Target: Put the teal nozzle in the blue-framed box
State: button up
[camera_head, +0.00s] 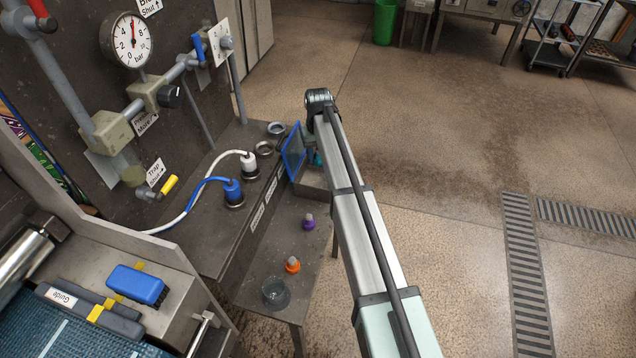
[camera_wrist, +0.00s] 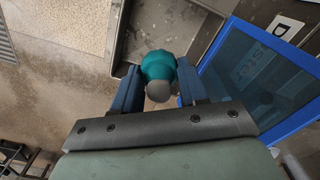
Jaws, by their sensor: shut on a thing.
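The teal nozzle (camera_wrist: 159,66) has a grey end and sits between the two blue fingers of my gripper (camera_wrist: 158,72) in the wrist view. The fingers are shut on it. In the head view a little teal (camera_head: 317,159) shows beside my arm. The blue-framed box (camera_head: 310,181) is a grey metal bin with a blue-framed panel (camera_head: 293,152) standing up at its left. In the wrist view the panel (camera_wrist: 255,80) is at the right, and grey metal surfaces (camera_wrist: 150,22) lie beyond the nozzle. My arm hides part of the box in the head view.
A purple nozzle (camera_head: 309,223), an orange nozzle (camera_head: 292,265) and a clear cup (camera_head: 276,292) stand on the low shelf. White (camera_head: 249,163) and blue (camera_head: 233,191) plugs with hoses sit on the bench at the left. Open floor lies right of my arm.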

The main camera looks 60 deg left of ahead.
aim_at(318, 182)
jog(key=shift+f, duration=5)
jog(key=shift+f, duration=0.1)
jog(key=o, duration=1)
notch_tip(318, 182, up, 12)
jog(key=shift+r, duration=0.15)
